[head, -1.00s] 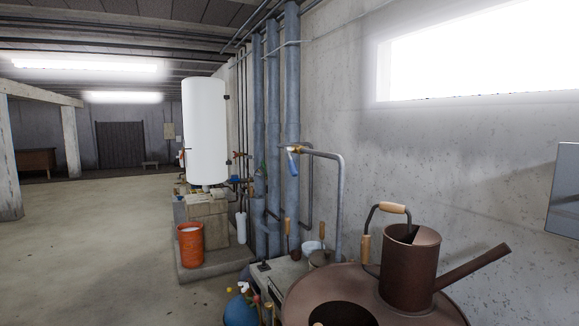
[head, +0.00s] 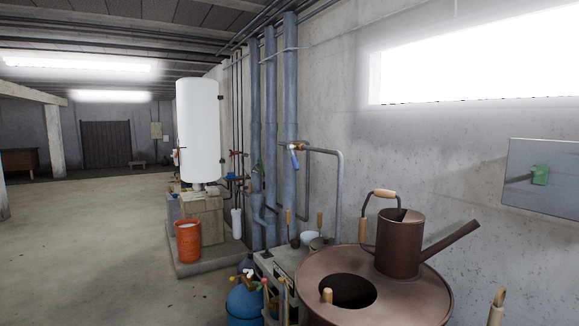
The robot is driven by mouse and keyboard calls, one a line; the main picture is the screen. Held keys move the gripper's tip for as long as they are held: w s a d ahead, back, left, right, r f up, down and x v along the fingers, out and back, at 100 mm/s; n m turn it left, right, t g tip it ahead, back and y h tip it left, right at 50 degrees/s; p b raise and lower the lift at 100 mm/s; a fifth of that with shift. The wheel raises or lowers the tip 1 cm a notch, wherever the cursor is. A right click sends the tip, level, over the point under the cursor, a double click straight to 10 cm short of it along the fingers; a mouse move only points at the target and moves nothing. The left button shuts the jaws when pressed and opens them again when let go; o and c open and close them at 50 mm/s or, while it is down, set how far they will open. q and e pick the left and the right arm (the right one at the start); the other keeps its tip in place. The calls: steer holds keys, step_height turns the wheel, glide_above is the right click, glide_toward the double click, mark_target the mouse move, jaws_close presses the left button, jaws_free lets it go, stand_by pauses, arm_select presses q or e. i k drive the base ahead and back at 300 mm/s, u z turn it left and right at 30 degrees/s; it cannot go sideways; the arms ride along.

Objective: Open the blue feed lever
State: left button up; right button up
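Neither of my grippers is in view, and nothing touches the blue lever.
A brown round vessel (head: 410,298) with a dark opening and a brown watering can (head: 400,245) stand in front, right of centre. An orange bucket (head: 188,243) stands by the white tank (head: 198,130). A grey wall panel (head: 545,200) bears a green part. Open floor (head: 90,245) lies left.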

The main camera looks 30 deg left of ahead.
mark_target(290, 147)
steer(key=u, duration=1.2)
